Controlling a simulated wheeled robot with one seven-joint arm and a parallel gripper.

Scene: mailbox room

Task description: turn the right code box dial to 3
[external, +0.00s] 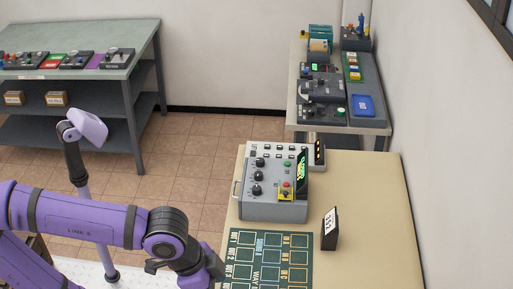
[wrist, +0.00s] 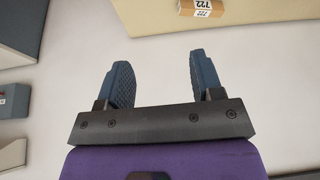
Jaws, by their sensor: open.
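A grey box with black dials (external: 272,208) stands on the tan table in the external view; it may be the code box. Several black dials, among them one on its left side (external: 257,176), sit on its sloped top, with green and red buttons and a green-lit display (external: 302,169). Their settings are too small to read, and I cannot tell which is the right dial. My gripper (wrist: 160,80) shows in the wrist view with its two blue fingers apart and nothing between them. No dial shows there. In the external view my arm reaches the table's left edge, below the grey box.
A dark green chart mat (external: 270,262) lies in front of the grey box. A small black block with a white label (external: 330,228) stands to its right. Benches with more devices stand at the back left (external: 80,48) and back right (external: 335,125). The table's right side is clear.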

